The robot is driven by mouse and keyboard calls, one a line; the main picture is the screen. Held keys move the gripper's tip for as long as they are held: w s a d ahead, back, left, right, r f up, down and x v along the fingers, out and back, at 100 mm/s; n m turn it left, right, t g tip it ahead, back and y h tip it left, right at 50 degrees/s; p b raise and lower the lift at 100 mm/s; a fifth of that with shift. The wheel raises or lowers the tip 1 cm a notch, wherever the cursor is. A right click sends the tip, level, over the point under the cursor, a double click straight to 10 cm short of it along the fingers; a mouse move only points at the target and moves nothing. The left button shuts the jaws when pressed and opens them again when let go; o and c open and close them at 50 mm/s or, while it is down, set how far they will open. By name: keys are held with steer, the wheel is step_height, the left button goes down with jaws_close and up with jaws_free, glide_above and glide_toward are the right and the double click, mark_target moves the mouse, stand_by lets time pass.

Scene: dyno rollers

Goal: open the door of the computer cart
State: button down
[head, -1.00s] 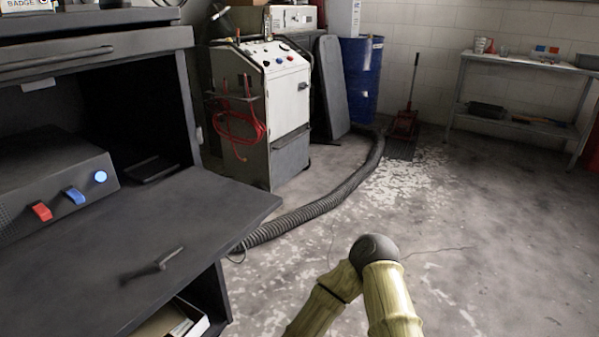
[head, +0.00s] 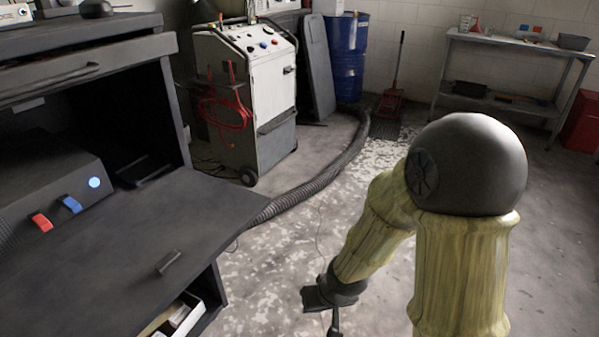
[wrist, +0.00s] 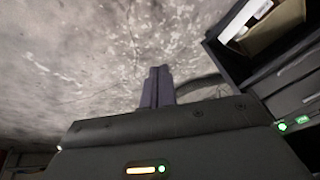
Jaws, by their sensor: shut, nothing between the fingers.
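The computer cart (head: 120,45) is a dark cabinet on the left in the head view. Its door (head: 100,285) is folded down and lies about level, jutting out to the front and right. A small bar handle (head: 168,262) sits on the door's upper face. My gripper (head: 335,325) is at the bottom middle, right of the door and apart from it, partly cut off by the frame edge. In the wrist view its fingers (wrist: 157,86) are together and empty above the concrete floor.
A grey box with red and blue buttons (head: 50,190) stands inside the cart. An open lower compartment holds a white box (head: 185,315). A white machine (head: 245,95), ribbed hose (head: 320,180), blue barrel (head: 347,60) and metal table (head: 500,45) stand behind.

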steer(key=s+d+r+m+h+p, duration=0.25)
steer(key=s+d+r, duration=0.25)
steer(key=d+r, duration=0.65)
step_height(320, 180, up, 38)
steer(key=p, duration=3.8)
steer(key=shift+a+g, duration=0.3)
steer(key=shift+a, duration=0.05)
steer(key=shift+f, duration=0.2)
steer(key=c, duration=1.8)
jaws_free()
steer(key=shift+d, duration=0.1)
